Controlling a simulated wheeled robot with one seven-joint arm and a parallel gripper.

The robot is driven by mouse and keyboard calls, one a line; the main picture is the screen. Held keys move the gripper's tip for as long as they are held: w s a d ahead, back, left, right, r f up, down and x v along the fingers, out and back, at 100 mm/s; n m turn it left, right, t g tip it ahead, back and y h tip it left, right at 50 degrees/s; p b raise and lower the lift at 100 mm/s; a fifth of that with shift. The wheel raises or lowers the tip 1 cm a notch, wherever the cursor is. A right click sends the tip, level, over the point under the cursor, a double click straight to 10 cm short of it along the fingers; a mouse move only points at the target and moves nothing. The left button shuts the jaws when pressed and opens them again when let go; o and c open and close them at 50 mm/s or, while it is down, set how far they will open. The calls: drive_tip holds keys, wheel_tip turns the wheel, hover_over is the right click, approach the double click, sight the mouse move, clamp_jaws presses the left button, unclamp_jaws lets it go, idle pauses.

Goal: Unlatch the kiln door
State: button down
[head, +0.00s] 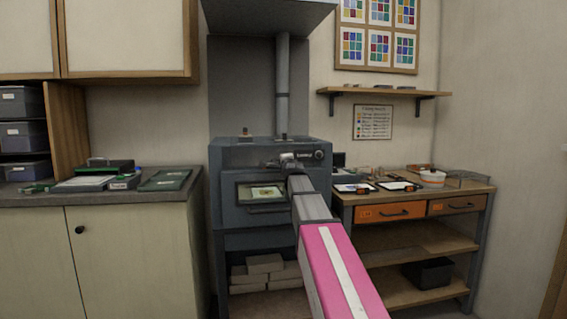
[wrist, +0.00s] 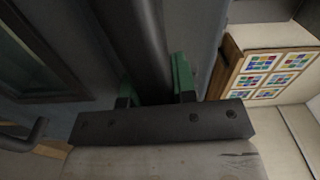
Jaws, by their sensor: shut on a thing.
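The grey kiln (head: 228,165) stands in the middle of the head view. Its door (head: 232,213) looks closed and has a small window (head: 260,190) with a pull bar below it. My arm reaches to the kiln's upper front, and my gripper (head: 287,160) is small there and partly hidden by the arm. In the wrist view my gripper (wrist: 155,88) has green-padded fingers on both sides of a thick dark bar, the latch handle (wrist: 135,40). It is shut on that handle. The window's dark frame (wrist: 45,95) and the pull bar (wrist: 30,135) show at left.
A counter (head: 100,194) with trays stands left of the kiln. A wooden workbench (head: 455,188) with orange drawers and paint items stands right. A flue pipe (head: 283,90) rises above the kiln, and pale bricks (head: 264,264) lie beneath it.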

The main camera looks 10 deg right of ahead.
drive_tip(key=shift+f+m, duration=0.25)
drive_tip(key=shift+m, duration=0.25)
drive_tip(key=c, duration=0.9)
unclamp_jaws()
drive_tip(key=shift+s, duration=0.1)
drive_tip(key=s, duration=1)
drive_tip(key=shift+s, duration=0.35)
